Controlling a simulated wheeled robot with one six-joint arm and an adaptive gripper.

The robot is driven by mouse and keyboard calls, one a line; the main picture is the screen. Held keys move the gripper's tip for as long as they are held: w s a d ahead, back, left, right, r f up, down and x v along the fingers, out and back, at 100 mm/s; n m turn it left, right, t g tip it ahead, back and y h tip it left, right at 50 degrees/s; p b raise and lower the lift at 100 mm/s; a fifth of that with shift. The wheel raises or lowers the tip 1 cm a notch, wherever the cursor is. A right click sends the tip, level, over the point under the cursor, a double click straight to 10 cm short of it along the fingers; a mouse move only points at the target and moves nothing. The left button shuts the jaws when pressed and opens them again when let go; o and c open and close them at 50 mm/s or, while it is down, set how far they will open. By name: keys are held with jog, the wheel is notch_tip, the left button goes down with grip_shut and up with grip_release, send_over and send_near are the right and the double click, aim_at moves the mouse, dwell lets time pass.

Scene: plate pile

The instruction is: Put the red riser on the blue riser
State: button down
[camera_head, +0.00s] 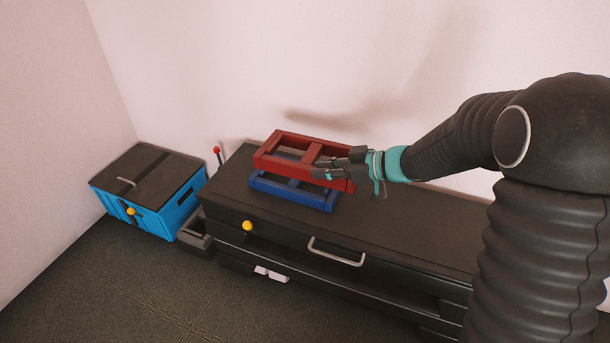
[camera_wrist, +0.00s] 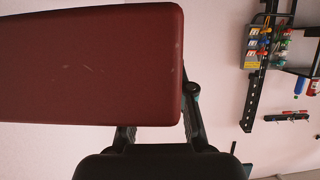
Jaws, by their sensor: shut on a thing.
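The red riser (camera_head: 277,162), an open frame with a crossbar, is above the blue riser in the head view. It overlaps the blue riser in the picture; I cannot tell whether they touch. The blue riser (camera_head: 291,194) lies on the dark cabinet top (camera_head: 400,215). My gripper (camera_head: 330,170) is shut on the right end of the red riser. In the wrist view the red riser (camera_wrist: 90,65) fills the upper left, between the fingers of my gripper (camera_wrist: 160,115). The blue riser is not visible in the wrist view.
A blue box (camera_head: 150,213) with a dark lid stands on the floor to the left. A red-tipped lever (camera_head: 217,152) rises near the cabinet's left end. The cabinet top is clear right of the risers. A wall stands behind.

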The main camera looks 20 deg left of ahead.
jog(key=w+a+f, duration=0.1)
jog(key=a, duration=0.1)
jog(key=w+a+f, duration=0.3)
jog(key=a, duration=0.1)
jog(key=shift+w+a+f+b, duration=0.15)
jog(key=shift+w+f+b, duration=0.2)
jog(key=shift+w+f, duration=0.05)
jog(key=shift+f+b, duration=0.35)
jog(key=shift+f, duration=1.6)
jog(key=c, duration=1)
grip_release()
